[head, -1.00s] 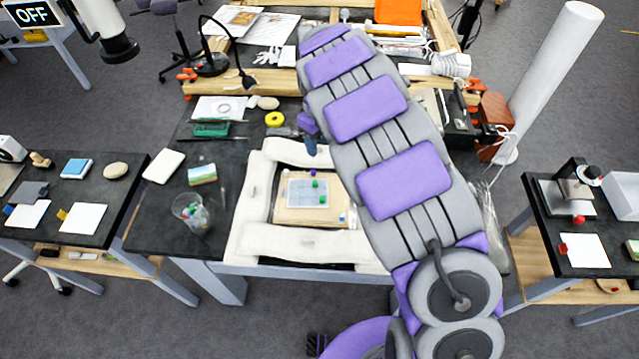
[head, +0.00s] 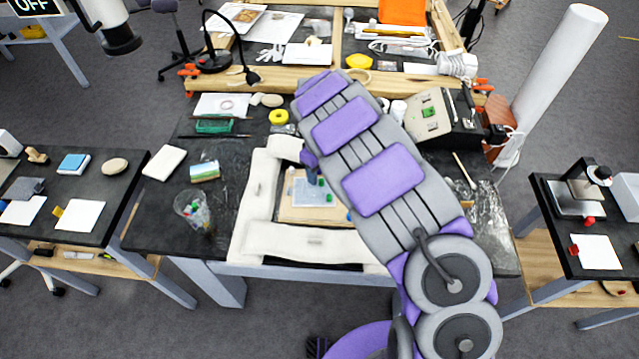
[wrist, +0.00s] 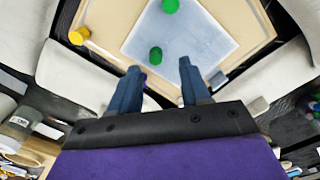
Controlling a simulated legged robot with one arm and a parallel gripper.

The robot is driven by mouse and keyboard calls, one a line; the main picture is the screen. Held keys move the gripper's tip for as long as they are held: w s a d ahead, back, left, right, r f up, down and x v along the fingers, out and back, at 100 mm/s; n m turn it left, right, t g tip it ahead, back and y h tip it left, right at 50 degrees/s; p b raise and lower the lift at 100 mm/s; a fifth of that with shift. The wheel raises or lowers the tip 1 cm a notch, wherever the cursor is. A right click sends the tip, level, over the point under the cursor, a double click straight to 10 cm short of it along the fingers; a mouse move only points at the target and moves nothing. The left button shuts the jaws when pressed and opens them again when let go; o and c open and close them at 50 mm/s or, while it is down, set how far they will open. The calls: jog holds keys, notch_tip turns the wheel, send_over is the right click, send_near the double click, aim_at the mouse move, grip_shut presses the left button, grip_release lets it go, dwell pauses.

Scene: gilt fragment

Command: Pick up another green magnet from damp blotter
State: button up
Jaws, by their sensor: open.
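The pale grey-blue damp blotter (wrist: 200,42) lies on a tan board (wrist: 255,22); it also shows in the head view (head: 307,199). One green magnet (wrist: 155,55) is on the blotter, just beyond and between my fingertips in the wrist view. A second green magnet (wrist: 170,6) is farther up the blotter at the picture's top edge. My gripper (wrist: 159,70) is open, with nothing between its blue fingers. In the head view my arm hides part of the board.
White padded bolsters (head: 300,243) surround the board. A clear cup of coloured pieces (head: 192,210) stands left on the dark table. A box with a green patch (head: 428,112) is at the right.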

aim_at(321, 183)
jog(key=shift+a+f, duration=0.1)
jog(key=shift+f, duration=1.25)
jog(key=shift+d, duration=0.35)
jog(key=shift+d+r, duration=0.1)
jog(key=shift+d, duration=0.4)
jog(key=shift+c, duration=0.9)
jog(key=shift+a, duration=0.7)
grip_shut()
jog(key=shift+d, duration=0.45)
jog(key=shift+r, duration=0.1)
